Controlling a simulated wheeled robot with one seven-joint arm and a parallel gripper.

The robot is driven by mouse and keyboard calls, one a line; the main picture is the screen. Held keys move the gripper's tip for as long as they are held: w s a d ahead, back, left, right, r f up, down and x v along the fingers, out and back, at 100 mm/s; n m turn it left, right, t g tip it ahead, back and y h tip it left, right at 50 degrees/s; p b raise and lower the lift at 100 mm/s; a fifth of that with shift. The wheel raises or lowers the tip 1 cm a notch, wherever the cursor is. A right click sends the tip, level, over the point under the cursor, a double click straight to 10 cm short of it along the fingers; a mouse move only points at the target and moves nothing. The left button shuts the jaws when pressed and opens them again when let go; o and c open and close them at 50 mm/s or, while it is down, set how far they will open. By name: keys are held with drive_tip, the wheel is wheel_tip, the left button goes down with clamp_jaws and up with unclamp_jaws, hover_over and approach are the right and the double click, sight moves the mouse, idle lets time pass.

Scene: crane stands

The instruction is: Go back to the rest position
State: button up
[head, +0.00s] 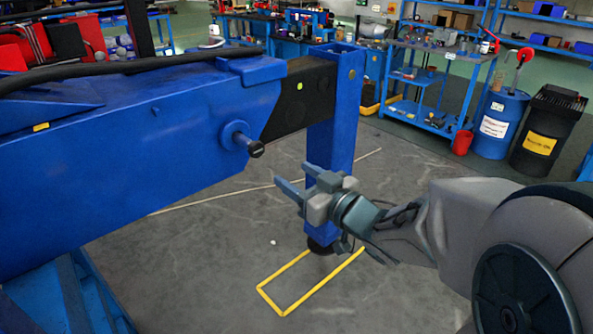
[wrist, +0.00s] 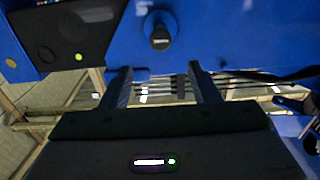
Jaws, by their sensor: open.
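My gripper (head: 290,187) is in the middle of the head view, in front of the blue crane leg (head: 334,135). Its two fingers point left and stand apart with nothing between them. In the wrist view the fingers of my gripper (wrist: 163,85) are spread, and the gap is empty. A round blue boss with a black-tipped pin (head: 255,149) sticks out of the blue crane beam (head: 130,135), up and to the left of the fingers. The pin (wrist: 160,38) also shows in the wrist view, beyond the fingertips and apart from them.
A yellow frame (head: 283,312) is on the grey floor by the leg's foot. A blue workbench (head: 420,117), a red bin (head: 462,142), a blue drum (head: 498,125) and a black drum (head: 545,130) stand at the back right. Open floor lies between them and the leg.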

drive_tip(key=s+d+r+m+g+h+p, duration=0.25)
drive_tip(key=d+m+h+p, duration=0.45)
drive_tip(key=d+h, duration=0.5)
drive_tip(key=s+r+m+g+p, duration=0.1)
drive_tip(key=s+g+p, duration=0.5)
drive_tip(key=s, duration=0.8)
drive_tip(key=g, duration=0.2)
drive_tip(key=shift+s+a+g+y+p, duration=0.3)
drive_tip(key=shift+s+a+g+p, duration=0.05)
drive_tip(key=shift+a, duration=0.05)
